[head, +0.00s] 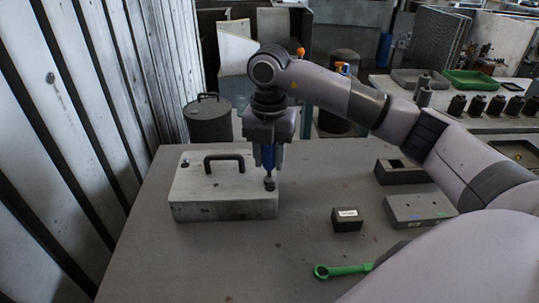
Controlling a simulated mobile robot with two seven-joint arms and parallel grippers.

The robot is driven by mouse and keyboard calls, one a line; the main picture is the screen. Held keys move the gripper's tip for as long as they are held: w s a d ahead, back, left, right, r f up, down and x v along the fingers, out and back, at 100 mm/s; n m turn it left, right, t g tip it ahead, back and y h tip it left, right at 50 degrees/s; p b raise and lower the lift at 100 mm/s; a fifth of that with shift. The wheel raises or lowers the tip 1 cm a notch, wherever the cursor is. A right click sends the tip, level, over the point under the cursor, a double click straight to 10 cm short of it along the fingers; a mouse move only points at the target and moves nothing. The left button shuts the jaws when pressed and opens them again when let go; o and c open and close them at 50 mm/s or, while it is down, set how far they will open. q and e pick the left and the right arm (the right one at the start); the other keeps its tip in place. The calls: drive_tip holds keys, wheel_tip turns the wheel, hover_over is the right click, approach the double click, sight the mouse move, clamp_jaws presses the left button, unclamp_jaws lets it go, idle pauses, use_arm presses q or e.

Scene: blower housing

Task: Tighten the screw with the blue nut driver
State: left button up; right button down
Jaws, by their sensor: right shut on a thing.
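The blower housing (222,208) is a pale grey box with a dark handle (224,158) on top, on the left of the table. My right gripper (267,146) points down over the housing's right end and is shut on the blue nut driver (267,160), which is upright. The driver's lower end meets a small dark round part (269,184) at the housing's right edge. I cannot tell whether that part is the driver's socket or the screw. My left gripper is not in view.
A green wrench (342,270) lies near the front of the table (200,270). A small dark labelled box (346,219), a grey block (418,208) and a dark open box (401,172) stand to the right. The table's front left is clear. Slatted panels line the left side.

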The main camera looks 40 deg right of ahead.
drive_tip(key=c, duration=1.6)
unclamp_jaws()
drive_tip(key=shift+c, duration=0.2)
clamp_jaws()
drive_tip(key=shift+r, duration=4.05)
